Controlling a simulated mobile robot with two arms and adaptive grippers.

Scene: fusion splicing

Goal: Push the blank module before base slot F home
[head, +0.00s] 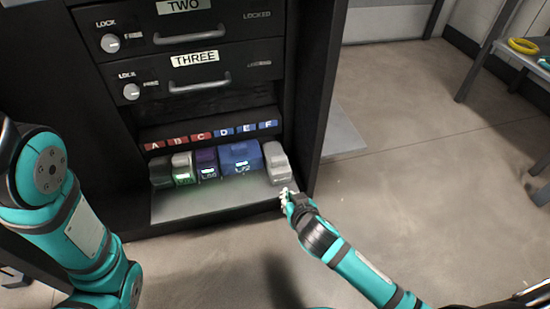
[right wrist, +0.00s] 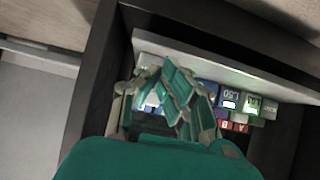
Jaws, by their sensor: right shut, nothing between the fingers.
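The light grey blank module (head: 277,163) stands at the right end of the row in the bottom bay, before the slot labelled F (head: 267,124). Its front juts out farther than the blue module beside it. My right gripper (head: 286,195) is just in front of the blank module's lower front, at the shelf's right edge. Whether it touches is not clear. In the right wrist view its teal fingers (right wrist: 178,88) are together and empty, and they cover most of the row's slot F end. My left gripper is out of view; only the left arm shows.
The wide blue module (head: 240,157) stands directly left of the blank one, then a purple module (head: 206,164), a light one (head: 182,167) and a dark one (head: 160,172). The cabinet's right side wall (head: 318,90) is close to the gripper. The front shelf (head: 205,203) is clear.

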